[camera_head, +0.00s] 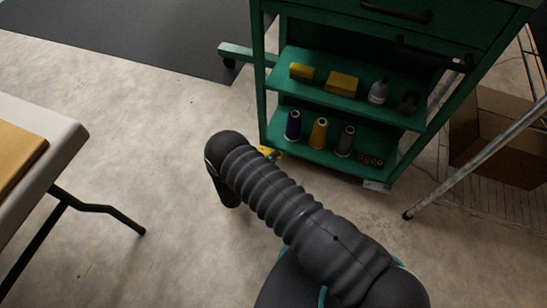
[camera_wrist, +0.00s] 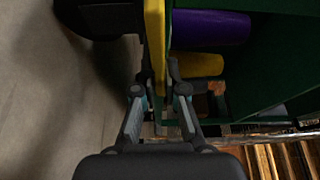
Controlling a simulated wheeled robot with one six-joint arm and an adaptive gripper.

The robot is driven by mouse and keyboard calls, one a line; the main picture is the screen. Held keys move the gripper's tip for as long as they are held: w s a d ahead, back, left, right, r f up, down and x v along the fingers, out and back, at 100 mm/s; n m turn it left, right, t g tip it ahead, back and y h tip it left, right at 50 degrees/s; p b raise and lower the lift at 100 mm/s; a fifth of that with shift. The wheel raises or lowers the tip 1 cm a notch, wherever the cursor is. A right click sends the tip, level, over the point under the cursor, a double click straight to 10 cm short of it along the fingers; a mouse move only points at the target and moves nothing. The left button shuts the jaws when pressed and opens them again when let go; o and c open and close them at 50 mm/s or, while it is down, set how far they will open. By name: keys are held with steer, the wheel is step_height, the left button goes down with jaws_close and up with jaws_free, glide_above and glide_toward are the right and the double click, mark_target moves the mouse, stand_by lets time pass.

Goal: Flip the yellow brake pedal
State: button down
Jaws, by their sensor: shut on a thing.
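The yellow brake pedal (camera_wrist: 154,42) is a narrow yellow bar in the wrist view, running down from the top edge to between my fingertips. My gripper (camera_wrist: 160,88) is shut on its lower end. A dark caster wheel (camera_wrist: 98,16) is to the left of the pedal. In the head view a small bit of the yellow pedal (camera_head: 267,151) shows at the lower left corner of the green cart (camera_head: 262,80). My arm hides most of my gripper and the wheel there.
The cart's shelves hold a purple thread cone (camera_head: 293,125), a yellow cone (camera_head: 318,133), a grey cone (camera_head: 346,141) and yellow blocks (camera_head: 342,83). A cardboard box (camera_head: 497,140) and metal pole (camera_head: 480,160) stand right. A table (camera_head: 62,140) stands left, with clear floor between.

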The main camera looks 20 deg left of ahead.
steer(key=m, duration=0.1)
steer(key=m+g+b, duration=0.1)
steer(key=m, duration=0.1)
steer(key=shift+f+y, duration=0.4)
steer(key=c, duration=1.2)
jaws_free()
steer(key=shift+c, duration=0.2)
steer(key=v, duration=1.2)
